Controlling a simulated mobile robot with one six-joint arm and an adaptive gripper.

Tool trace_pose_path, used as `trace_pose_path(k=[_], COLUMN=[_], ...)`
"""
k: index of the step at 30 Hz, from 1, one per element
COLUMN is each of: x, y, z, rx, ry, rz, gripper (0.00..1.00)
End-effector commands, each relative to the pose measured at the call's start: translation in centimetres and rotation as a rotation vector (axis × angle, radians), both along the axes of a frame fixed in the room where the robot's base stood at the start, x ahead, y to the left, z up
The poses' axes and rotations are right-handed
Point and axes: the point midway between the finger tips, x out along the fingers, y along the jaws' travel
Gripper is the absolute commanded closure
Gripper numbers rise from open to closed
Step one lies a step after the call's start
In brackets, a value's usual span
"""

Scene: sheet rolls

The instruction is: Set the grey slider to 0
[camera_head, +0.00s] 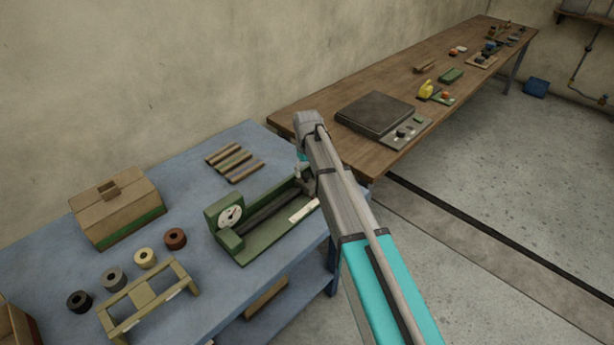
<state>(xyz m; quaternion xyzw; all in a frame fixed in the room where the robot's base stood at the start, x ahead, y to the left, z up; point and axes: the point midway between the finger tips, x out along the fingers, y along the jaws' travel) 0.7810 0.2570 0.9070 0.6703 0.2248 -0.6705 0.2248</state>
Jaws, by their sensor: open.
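A green bench device (265,222) with a round white dial (230,216) at its left end and a dark bar along its length sits on the blue table. A pale scale strip (304,210) is on its front right edge. I cannot make out a grey slider on it; its right end is partly behind my arm. My gripper (304,174) points down at that right end, partly hidden by my arm. It is open, and I cannot tell whether it touches the device.
On the blue table (190,160) are a brown box (117,207), several small rolls, a tan frame (150,302) and several rods (234,162). A wooden bench (400,85) with a dark flat-topped device (376,113) stands behind to the right. Open floor lies at right.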

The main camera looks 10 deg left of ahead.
Motion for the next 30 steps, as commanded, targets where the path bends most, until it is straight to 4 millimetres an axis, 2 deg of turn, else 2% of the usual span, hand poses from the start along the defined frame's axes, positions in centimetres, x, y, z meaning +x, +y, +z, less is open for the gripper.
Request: trace_pose_path(k=[3, 16, 27, 29, 30], x=[0.00, 0.00, 0.05, 0.05, 0.06], y=[0.00, 0.00, -0.09, -0.12, -0.14], z=[-0.59, -0.67, -0.67, -0.68, -0.68], rx=[0.000, 0.000, -0.002, -0.003, -0.003], ry=[0.000, 0.000, -0.001, -0.001, -0.001], rz=[0.000, 0.000, -0.001, -0.001, -0.001], gripper=[0.19, 0.19, 0.87, 0.99, 1.00])
